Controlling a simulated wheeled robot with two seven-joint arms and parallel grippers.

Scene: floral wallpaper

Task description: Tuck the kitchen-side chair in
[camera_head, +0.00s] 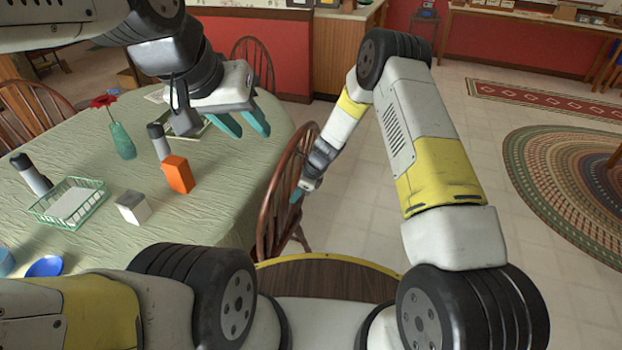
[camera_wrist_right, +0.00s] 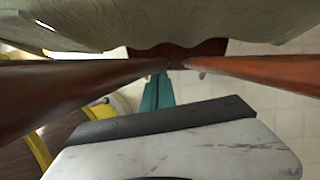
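A brown wooden spindle-back chair (camera_head: 273,212) stands at the right side of the table, its back facing the open floor. My right gripper (camera_head: 298,194) is at this chair's back; only a teal fingertip shows. In the right wrist view, brown wooden bars (camera_wrist_right: 255,67) of the chair cross close to the camera, with a teal finger (camera_wrist_right: 157,93) beside them; contact and opening are unclear. Another chair (camera_head: 252,62) stands at the table's far end and one (camera_head: 32,108) at its left. My left gripper (camera_head: 250,127) is open and empty above the table.
The table (camera_head: 225,190) has a pale green cloth and holds a vase (camera_head: 122,141), an orange box (camera_head: 177,174), a white-grey box (camera_head: 132,207), a green basket (camera_head: 70,222) and a blue bowl (camera_head: 44,266). Tiled floor right of the chair is clear up to a braided rug (camera_head: 560,175).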

